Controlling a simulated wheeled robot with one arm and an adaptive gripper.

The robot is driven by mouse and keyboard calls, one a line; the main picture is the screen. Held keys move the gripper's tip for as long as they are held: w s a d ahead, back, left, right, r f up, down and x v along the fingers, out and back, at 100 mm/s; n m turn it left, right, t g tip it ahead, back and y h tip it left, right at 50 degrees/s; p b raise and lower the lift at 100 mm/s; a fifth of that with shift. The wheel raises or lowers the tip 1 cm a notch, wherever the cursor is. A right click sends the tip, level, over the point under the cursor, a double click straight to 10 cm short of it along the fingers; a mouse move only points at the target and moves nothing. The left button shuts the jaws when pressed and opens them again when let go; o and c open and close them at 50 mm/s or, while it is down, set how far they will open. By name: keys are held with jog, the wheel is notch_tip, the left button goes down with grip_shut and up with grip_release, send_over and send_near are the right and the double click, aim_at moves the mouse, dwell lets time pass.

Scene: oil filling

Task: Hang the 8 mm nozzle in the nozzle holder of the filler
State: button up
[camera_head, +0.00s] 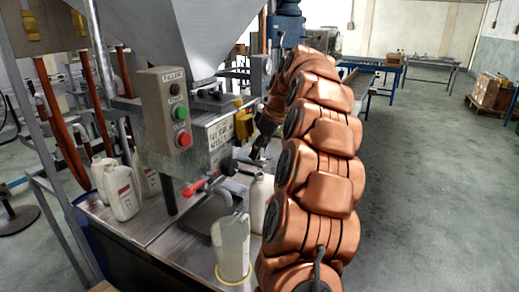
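The filler has a grey hopper (185,35) above and a control box (166,112) with a black, a green and a red button. My copper-coloured arm (318,140) rises on the right and bends over toward the filler's far side. What seems to be my gripper (260,146) is a small dark shape beside the filler's labelled front, partly hidden by my arm. Its fingers are too small and dark to tell open from shut. I cannot make out the 8 mm nozzle or the nozzle holder with certainty; a yellow part (243,122) shows near the gripper.
A red-handled valve (195,187) sticks out below the filler. A clear jug (232,248) stands in a yellow ring on the metal table (150,228). White bottles stand left (122,192) and beside my arm (260,203). The floor (430,180) at right is open.

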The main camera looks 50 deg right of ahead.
jog(key=shift+o, duration=0.6)
jog(key=a+v, duration=0.1)
jog(key=v, duration=0.6)
jog(key=shift+d+r, duration=0.25)
jog(key=shift+d, duration=0.3)
jog(key=shift+s, duration=0.1)
